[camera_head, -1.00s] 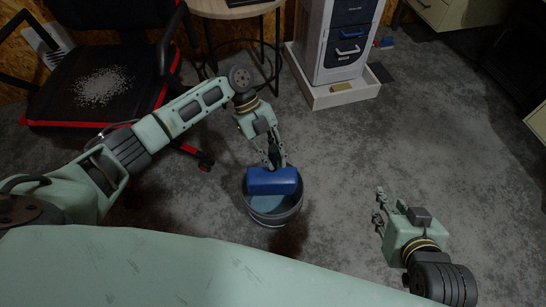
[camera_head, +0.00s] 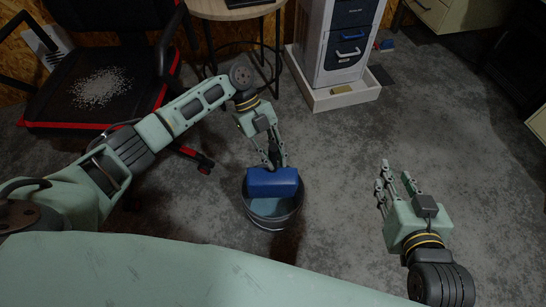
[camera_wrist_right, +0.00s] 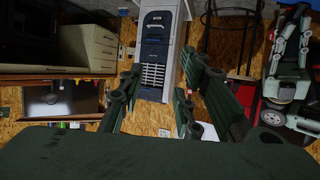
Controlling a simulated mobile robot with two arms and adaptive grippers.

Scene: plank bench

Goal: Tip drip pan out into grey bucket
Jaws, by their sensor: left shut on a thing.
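A blue drip pan (camera_head: 273,183) is in the head view, held over the grey bucket (camera_head: 268,222) with its broad blue side facing the camera, so it looks tipped. My left gripper (camera_head: 275,164) is shut on the pan's far edge. The grey bucket stands on the floor below, and pale blue shows inside it beneath the pan. The pan hides part of the bucket's opening and whatever may be leaving it. My right gripper (camera_head: 393,178) is open and empty, to the right of the bucket; its spread fingers also show in the right wrist view (camera_wrist_right: 160,100).
A black chair with red edging (camera_head: 100,95) stands at the left with pale grains on its seat. A round table (camera_head: 235,10) and a white cabinet unit (camera_head: 335,45) in a low tray (camera_head: 335,97) stand at the back.

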